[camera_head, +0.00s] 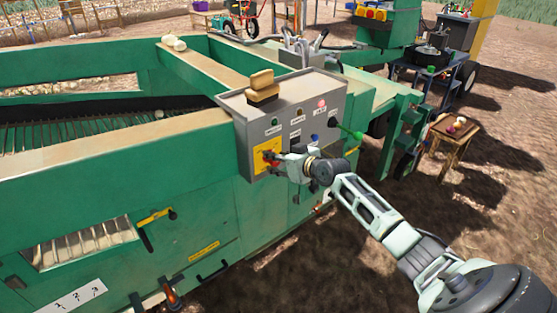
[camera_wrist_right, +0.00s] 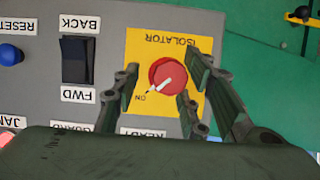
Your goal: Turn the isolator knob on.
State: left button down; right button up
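The isolator knob (camera_wrist_right: 167,74) is round and red, with a white pointer mark, on a yellow plate (camera_wrist_right: 190,45) lettered ISOLATOR and ON. In the right wrist view the lettering is upside down, and the white mark slants toward the ON label at the knob's lower left. My right gripper (camera_wrist_right: 163,85) is open, its fingers on either side of the knob, with a visible gap at the left finger. Whether the right finger touches is unclear. In the head view my right gripper (camera_head: 281,160) is at the yellow plate (camera_head: 262,148) and partly covers the knob. My left gripper is not in view.
The grey control box (camera_head: 290,105) also carries a black BACK/FWD switch (camera_wrist_right: 77,60) and a blue RESET button (camera_wrist_right: 11,54). Tan blocks (camera_head: 262,87) rest on top of the box. The green machine (camera_head: 190,180) fills the left. A small wooden table (camera_head: 452,135) stands at right.

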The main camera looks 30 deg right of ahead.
jog(key=shift+a, duration=0.1)
jog(key=shift+s, duration=0.15)
jog(key=a+v, duration=0.1)
jog(key=v, duration=1)
jog(key=shift+s+d+r, duration=0.3)
jog(key=shift+d, duration=0.2)
